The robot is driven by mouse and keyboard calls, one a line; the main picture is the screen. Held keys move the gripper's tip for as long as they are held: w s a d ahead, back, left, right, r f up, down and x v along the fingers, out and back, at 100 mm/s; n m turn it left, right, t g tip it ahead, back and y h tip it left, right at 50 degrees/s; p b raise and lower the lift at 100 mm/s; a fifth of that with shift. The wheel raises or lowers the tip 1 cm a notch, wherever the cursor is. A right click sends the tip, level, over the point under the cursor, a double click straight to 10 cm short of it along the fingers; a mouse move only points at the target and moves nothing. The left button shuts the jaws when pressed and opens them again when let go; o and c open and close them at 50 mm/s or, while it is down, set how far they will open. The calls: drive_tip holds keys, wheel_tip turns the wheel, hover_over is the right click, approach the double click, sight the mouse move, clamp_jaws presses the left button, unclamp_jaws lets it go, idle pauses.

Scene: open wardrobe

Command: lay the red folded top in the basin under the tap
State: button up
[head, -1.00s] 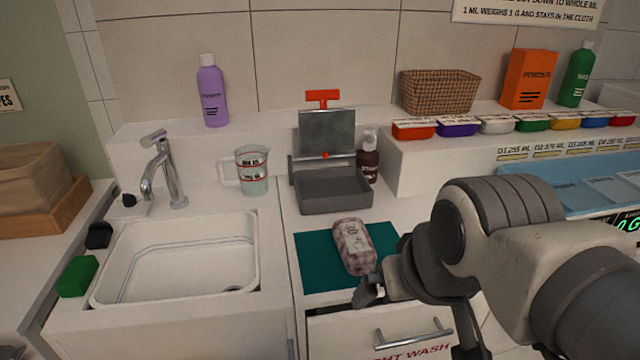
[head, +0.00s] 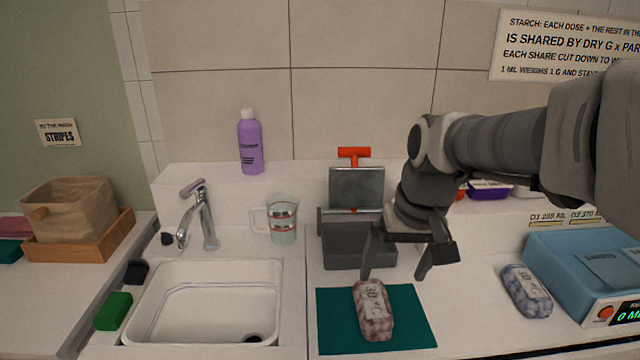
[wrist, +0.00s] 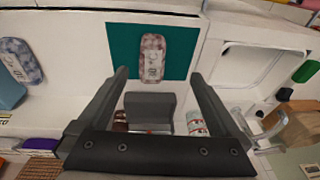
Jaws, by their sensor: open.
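The red folded top (head: 373,310) is a pale-red checked, rounded bundle with a printed label. It lies on a teal mat (head: 410,325) on the counter, and also shows in the wrist view (wrist: 152,58) just beyond the fingertips. The white basin (head: 270,275) is to the left of the mat, empty with a dark drain. The chrome tap (head: 205,220) stands at its back edge. My gripper (head: 395,273) is open and empty, pointing down at the back right of the top, apart from it; its spread fingers show in the wrist view (wrist: 158,75).
A grey tray press with a red handle (head: 358,245) stands behind the mat, with a measuring jug (head: 283,220) to its left. A blue-grey bundle (head: 527,290) lies by a blue scale (head: 575,275) at right. A green sponge (head: 113,311) sits left of the basin.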

drive_tip(key=g+p, duration=0.2)
drive_tip(key=p, duration=0.2)
hover_over(373, 301)
drive_tip(key=f, duration=0.1)
drive_tip(key=f+h, duration=0.1)
wheel_tip(373, 301, down, 17)
drive_tip(key=shift+f+b, duration=0.2)
drive_tip(key=shift+b, duration=0.75)
drive_tip(key=c, duration=1.4)
wheel_tip(373, 301, up, 4)
drive_tip(key=shift+r+p, duration=0.2)
drive_tip(key=shift+p, duration=0.2)
drive_tip(key=s+d+r, duration=0.1)
drive_tip(key=s+r, duration=0.1)
drive_tip(key=s, duration=0.1)
drive_tip(key=s+d+r, duration=0.2)
drive_tip(key=s, duration=0.2)
drive_tip(key=s+d+r, duration=0.2)
drive_tip(key=s, duration=0.1)
drive_tip(key=shift+s+r+p, duration=0.3)
drive_tip(key=shift+r+p, duration=0.05)
drive_tip(key=shift+p, duration=0.05)
